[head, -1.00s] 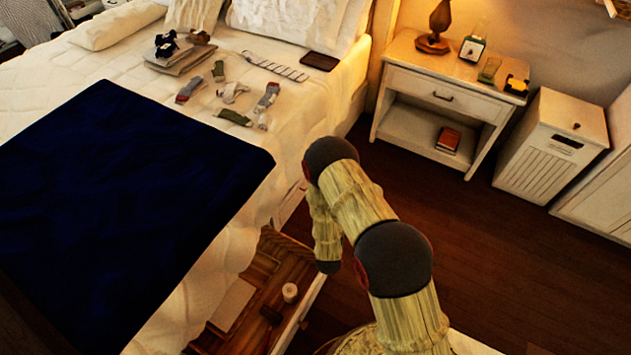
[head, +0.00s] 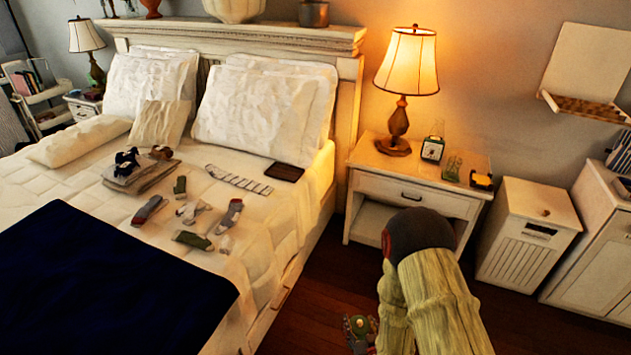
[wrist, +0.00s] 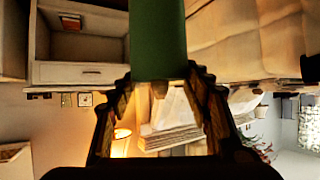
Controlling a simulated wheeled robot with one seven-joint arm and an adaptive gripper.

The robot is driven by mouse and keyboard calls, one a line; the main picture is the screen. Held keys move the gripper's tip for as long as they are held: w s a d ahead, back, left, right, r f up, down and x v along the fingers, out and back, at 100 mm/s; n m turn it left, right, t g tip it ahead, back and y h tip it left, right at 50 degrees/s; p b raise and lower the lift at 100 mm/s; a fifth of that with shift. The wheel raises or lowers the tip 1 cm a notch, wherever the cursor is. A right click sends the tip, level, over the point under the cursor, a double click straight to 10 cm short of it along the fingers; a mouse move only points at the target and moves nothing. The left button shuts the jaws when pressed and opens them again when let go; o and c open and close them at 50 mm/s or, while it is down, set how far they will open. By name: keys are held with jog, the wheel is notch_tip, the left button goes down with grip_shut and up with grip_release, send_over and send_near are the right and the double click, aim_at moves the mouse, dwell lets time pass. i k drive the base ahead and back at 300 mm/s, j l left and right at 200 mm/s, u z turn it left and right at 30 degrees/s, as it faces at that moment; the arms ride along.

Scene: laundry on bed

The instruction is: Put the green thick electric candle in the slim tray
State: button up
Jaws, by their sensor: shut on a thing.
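The green thick candle (wrist: 158,40) is a smooth green cylinder at the top middle of the wrist view. My gripper (wrist: 160,85) is shut on it, with a finger at each side of its lower end. In the head view my gripper (head: 360,332) is low, beside the bed and over the dark floor, partly hidden by my arm. A bit of green shows there. I cannot pick out the slim tray for certain. A dark, flat, rectangular thing (head: 284,172) lies on the bed near its right edge, well apart from my gripper.
Several socks (head: 195,212) and a folded cloth stack (head: 140,175) lie on the bed (head: 262,225), with a dark blue blanket (head: 110,285) in front. A nightstand (head: 420,188) holds a lamp (head: 404,75), a clock (head: 432,148) and small things. A white hamper (head: 525,240) stands to its right.

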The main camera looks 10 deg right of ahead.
aim_at(280, 171)
jog(key=i+l+z, duration=0.25)
jog(key=i, duration=0.15)
jog(key=i+l+z, duration=0.15)
jog(key=i+z, duration=0.4)
jog(key=i, duration=0.25)
